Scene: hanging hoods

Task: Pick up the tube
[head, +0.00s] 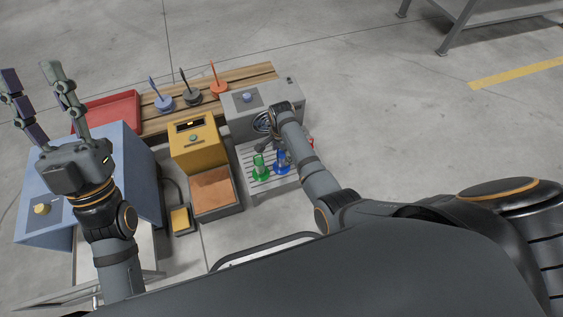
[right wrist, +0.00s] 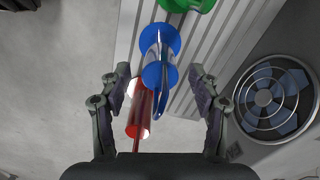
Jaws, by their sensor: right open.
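There is a green tube (head: 260,166), a blue tube (head: 281,163) and a red tube (head: 311,142) by the pale ribbed tray (head: 262,187). The red one is mostly hidden behind my right arm in the head view. In the right wrist view, the blue tube (right wrist: 160,58) shows between my open right fingers (right wrist: 159,75), the red tube (right wrist: 140,112) is nearer the left finger, and the green tube (right wrist: 186,4) is at the top edge. I cannot tell whether the fingers touch any tube. My left gripper (head: 32,78) is open, empty and raised at the left.
A grey box with a round fan (head: 262,122) stands close to my right gripper; the fan also shows in the wrist view (right wrist: 272,97). A yellow box (head: 195,143), a brown-lined bin (head: 211,190), a red tray (head: 108,113) and a blue hood (head: 135,170) stand leftward.

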